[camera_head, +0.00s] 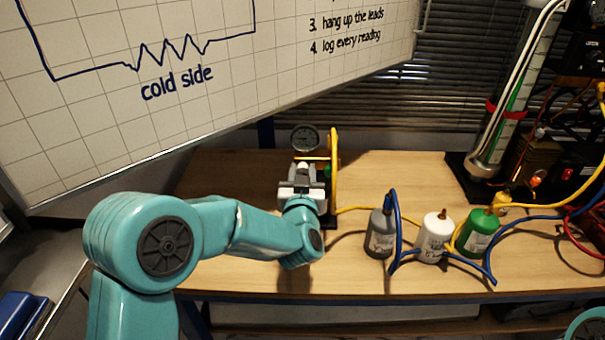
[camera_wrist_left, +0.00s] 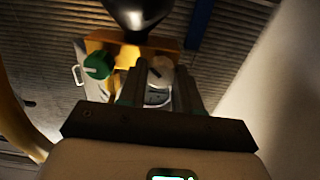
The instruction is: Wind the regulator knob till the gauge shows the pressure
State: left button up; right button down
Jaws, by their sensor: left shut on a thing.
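The round gauge (camera_head: 305,138) stands at the back of the bench; its needle is too small to read. My left gripper (camera_head: 303,172) reaches the rig just below the gauge and hides much of it. In the left wrist view, my left gripper (camera_wrist_left: 159,84) has its two dark fingers on either side of a pale round knob (camera_wrist_left: 160,71) with a pointer mark, and is shut on it. A green knob (camera_wrist_left: 97,66) sits to the left on the yellow-brown rig body (camera_wrist_left: 128,50); it is outside the fingers. My right gripper is out of view.
A yellow hose (camera_head: 334,165) rises beside the gauge. Grey (camera_head: 380,235), white (camera_head: 433,238) and green (camera_head: 477,233) bottles stand to the right among blue and yellow leads. A whiteboard (camera_head: 200,90) overhangs the left.

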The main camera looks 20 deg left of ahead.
pick_arm(q)
jog(key=o, duration=1)
jog(key=shift+o, duration=0.2)
jog(key=shift+s, duration=0.1)
jog(key=b+v, duration=0.2)
jog(key=v, duration=1.4)
jog(key=shift+s, duration=0.1)
